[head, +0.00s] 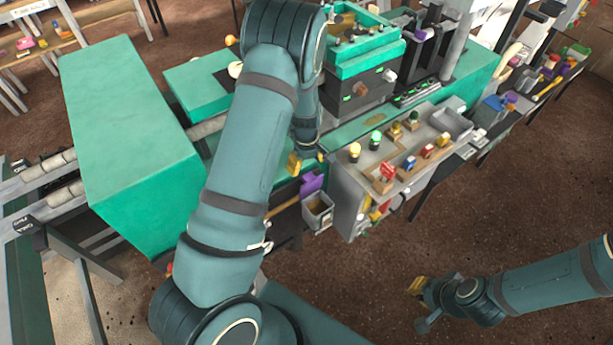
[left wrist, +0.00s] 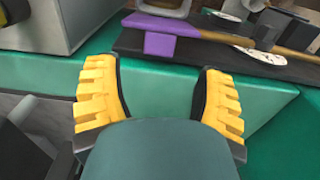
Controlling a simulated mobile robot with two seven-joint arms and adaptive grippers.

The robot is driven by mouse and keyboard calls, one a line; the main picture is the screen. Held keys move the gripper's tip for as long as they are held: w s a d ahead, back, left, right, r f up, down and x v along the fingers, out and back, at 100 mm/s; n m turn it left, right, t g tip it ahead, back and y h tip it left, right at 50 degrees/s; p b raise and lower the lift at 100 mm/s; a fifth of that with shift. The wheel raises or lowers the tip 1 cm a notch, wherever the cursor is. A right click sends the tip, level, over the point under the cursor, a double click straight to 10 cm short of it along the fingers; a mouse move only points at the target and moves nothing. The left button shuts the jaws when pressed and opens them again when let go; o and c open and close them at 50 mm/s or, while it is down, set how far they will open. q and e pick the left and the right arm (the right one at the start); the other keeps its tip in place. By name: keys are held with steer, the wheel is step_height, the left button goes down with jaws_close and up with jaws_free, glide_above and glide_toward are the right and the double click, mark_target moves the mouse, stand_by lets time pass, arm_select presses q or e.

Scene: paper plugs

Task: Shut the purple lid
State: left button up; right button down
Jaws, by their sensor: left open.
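The purple lid (head: 311,183) is on the side of the machine, just above a small grey bin (head: 318,212). In the left wrist view, a purple flat piece with a square tab (left wrist: 160,44) lies on a dark ledge at the top. My left gripper (head: 308,161) is just above the purple lid in the head view. Whether the lid is fully open is hard to tell. My right gripper (head: 418,287) is far off at lower right over the floor; its jaws are too small to read.
A grey-topped control panel (head: 385,165) with coloured buttons stands just right of my left gripper. A green-topped block (head: 125,110) is at left. A wooden-handled tool (left wrist: 230,38) lies beside the purple piece. The brown floor (head: 480,220) at right is open.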

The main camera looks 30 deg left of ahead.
mark_target(307, 174)
arm_select(q)
step_height(307, 174, down, 6)
steer(key=shift+w+r+b, duration=0.1)
steer(key=shift+w+b, duration=0.05)
steer(key=shift+b, duration=0.15)
jaws_close()
